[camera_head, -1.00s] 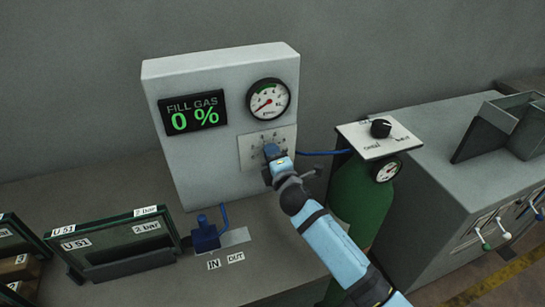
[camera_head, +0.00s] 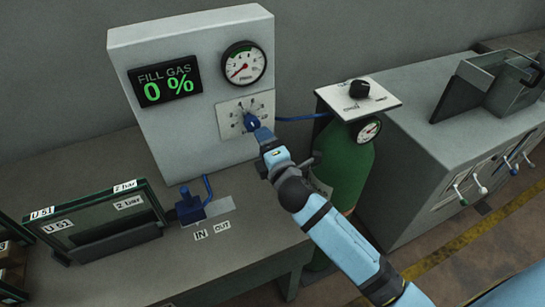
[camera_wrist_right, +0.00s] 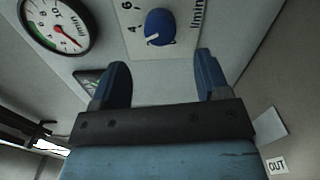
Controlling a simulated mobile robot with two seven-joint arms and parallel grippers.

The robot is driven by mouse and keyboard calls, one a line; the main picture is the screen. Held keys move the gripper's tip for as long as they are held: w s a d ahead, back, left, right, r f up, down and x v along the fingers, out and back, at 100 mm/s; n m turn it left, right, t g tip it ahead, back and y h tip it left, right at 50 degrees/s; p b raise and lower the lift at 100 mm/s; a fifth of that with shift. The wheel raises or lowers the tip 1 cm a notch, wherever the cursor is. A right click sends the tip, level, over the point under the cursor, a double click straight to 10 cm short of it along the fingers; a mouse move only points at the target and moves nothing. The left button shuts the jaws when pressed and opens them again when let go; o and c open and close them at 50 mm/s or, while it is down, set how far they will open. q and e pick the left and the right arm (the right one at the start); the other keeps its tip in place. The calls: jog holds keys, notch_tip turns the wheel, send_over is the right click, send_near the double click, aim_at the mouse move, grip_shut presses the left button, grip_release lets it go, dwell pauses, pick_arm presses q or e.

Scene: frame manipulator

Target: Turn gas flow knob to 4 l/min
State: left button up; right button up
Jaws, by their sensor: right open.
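The blue gas flow knob (camera_head: 251,122) sits on a white dial plate (camera_head: 233,119) on the front of the grey panel. In the right wrist view the knob (camera_wrist_right: 160,27) shows a white mark pointing to the lower left, below the printed 4; its exact reading is unclear. My right gripper (camera_head: 262,137) is just in front of and below the knob. In the right wrist view the gripper (camera_wrist_right: 162,75) is open and empty, its blue fingers apart from the knob, which shows beyond the gap between them. My left gripper is not in view.
The display (camera_head: 165,82) reads FILL GAS 0 %. A round gauge (camera_head: 243,63) sits above the dial. A green cylinder (camera_head: 340,170) with a black knob (camera_head: 359,89) above stands to the right. A blue fitting (camera_head: 189,206) and a framed pane (camera_head: 95,225) are on the bench.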

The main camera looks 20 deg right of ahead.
jog(key=shift+s+d, duration=0.1)
jog(key=shift+s, duration=2.3)
jog(key=s+f+m+g+p, duration=0.1)
jog(key=s+f+m, duration=0.2)
jog(key=s+f+m+g+y+p, duration=0.1)
jog(key=s+f+m+g+p, duration=0.1)
jog(key=s+f+m, duration=0.1)
jog(key=s+f+m+g+p, duration=0.1)
jog(key=s+f+m+p, duration=0.1)
jog(key=s+f+m, duration=0.1)
jog(key=shift+s+f+g+y, duration=0.3)
jog(key=shift+s+f, duration=0.3)
jog(key=shift+s, duration=0.25)
jog(key=s+f+m+g+p, duration=0.1)
jog(key=s+f+m, duration=0.1)
jog(key=s+m, duration=0.2)
jog(key=s+f+m+g+y+p, duration=0.1)
jog(key=s+f+m, duration=0.2)
jog(key=s, duration=0.3)
jog(key=shift+s+f+m, duration=0.15)
jog(key=shift+f+m, duration=0.15)
jog(key=shift+m, duration=0.1)
